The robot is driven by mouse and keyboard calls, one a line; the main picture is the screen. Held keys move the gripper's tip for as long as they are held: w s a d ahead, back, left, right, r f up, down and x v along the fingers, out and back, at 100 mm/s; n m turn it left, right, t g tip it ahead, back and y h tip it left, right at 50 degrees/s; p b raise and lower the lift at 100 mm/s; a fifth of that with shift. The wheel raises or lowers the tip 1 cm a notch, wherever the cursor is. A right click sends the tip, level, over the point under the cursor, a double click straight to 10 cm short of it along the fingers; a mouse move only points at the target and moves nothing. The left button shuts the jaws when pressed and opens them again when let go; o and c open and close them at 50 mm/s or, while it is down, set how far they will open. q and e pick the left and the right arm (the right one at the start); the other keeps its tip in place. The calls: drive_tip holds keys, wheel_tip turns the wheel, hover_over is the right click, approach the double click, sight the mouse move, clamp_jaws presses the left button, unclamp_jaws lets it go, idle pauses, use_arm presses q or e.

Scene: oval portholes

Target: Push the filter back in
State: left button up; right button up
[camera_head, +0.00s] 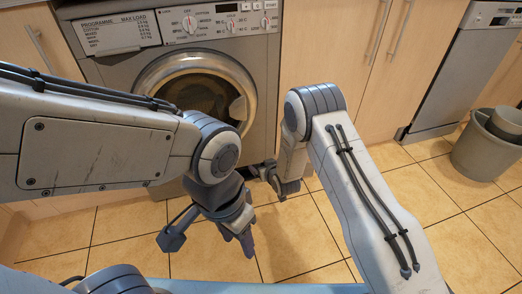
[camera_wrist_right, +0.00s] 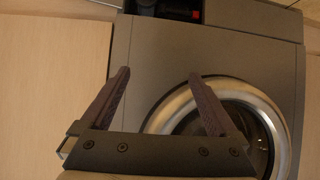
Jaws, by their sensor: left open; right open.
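The washing machine (camera_head: 110,70) stands against the cabinets, its round door closed. In the right wrist view, a dark recess (camera_wrist_right: 160,9) with a small red part shows at the top edge, by a lower corner of the machine. I cannot make out the filter's shape or how far it sticks out. In the head view my right arm and gripper hide that corner. My right gripper (camera_head: 265,180) is low before the machine's lower right corner; in its wrist view (camera_wrist_right: 158,100) the jaws are open and empty. My left gripper (camera_head: 243,240) is open, pointing down above the floor.
The round door (camera_wrist_right: 225,125) shows behind the right gripper's fingers. A grey bin (camera_head: 483,145) stands at the far right, beside a grey appliance (camera_head: 462,70). Wooden cabinet doors (camera_head: 335,50) flank the machine. The tiled floor (camera_head: 310,235) before it is clear.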

drive_tip(key=shift+g, duration=0.3)
drive_tip(key=r, duration=0.1)
drive_tip(key=r+p, duration=0.1)
drive_tip(key=r, duration=0.1)
drive_tip(key=r+p, duration=0.1)
drive_tip(key=r, duration=0.1)
drive_tip(key=shift+s+a, duration=0.35)
drive_tip(key=shift+a, duration=0.05)
